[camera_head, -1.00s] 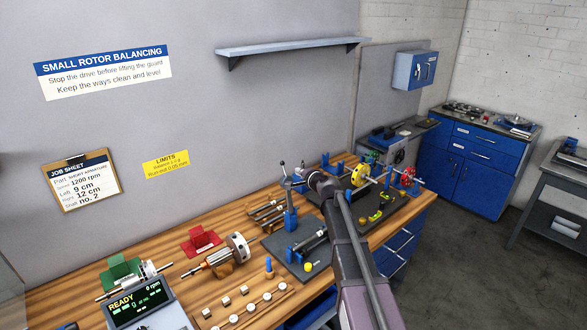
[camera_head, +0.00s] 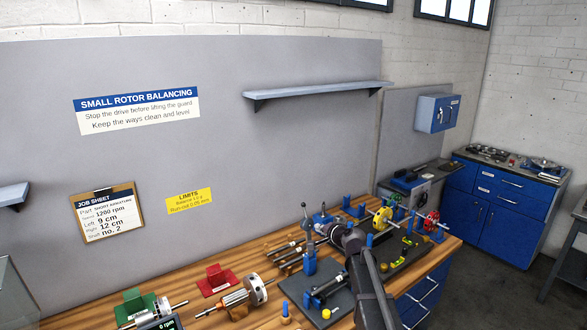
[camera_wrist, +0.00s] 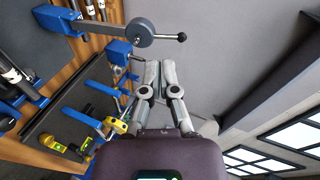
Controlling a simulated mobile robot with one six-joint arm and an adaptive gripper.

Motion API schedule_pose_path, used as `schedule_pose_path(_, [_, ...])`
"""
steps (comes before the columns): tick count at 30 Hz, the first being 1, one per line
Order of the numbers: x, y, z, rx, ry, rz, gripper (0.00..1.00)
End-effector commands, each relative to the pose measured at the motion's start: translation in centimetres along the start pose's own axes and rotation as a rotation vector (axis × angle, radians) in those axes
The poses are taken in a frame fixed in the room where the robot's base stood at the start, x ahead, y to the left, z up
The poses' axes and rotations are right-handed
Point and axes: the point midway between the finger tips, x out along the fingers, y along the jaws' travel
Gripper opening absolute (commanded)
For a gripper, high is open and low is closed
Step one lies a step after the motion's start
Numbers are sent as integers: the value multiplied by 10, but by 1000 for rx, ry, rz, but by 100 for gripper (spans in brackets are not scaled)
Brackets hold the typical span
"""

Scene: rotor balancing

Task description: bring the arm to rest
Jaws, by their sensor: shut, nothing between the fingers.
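My gripper (camera_wrist: 160,66) shows in the wrist view with its two grey fingers together and nothing between them. In the head view my arm reaches up from the bottom edge over the workbench (camera_head: 205,270), and its dark wrist end hides the fingertips. In the wrist view the fingers point past a blue stand (camera_wrist: 62,20) with a grey disc and a black-knobbed lever. They appear apart from it, though the depth is hard to judge.
A rotor (camera_head: 236,298) lies left on the bench. A shelf (camera_head: 320,88) is on the wall panel.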

Motion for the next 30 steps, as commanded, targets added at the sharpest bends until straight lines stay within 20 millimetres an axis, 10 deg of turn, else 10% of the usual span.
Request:
schedule_pose_path(9, [-71, 110, 93, -395, -285, 348, 0])
schedule_pose_path(18, [-176, 214, 145, -688, -575, 754, 0])
schedule_pose_path(30, [-251, 259, 158, -795, -749, 1024, 0])
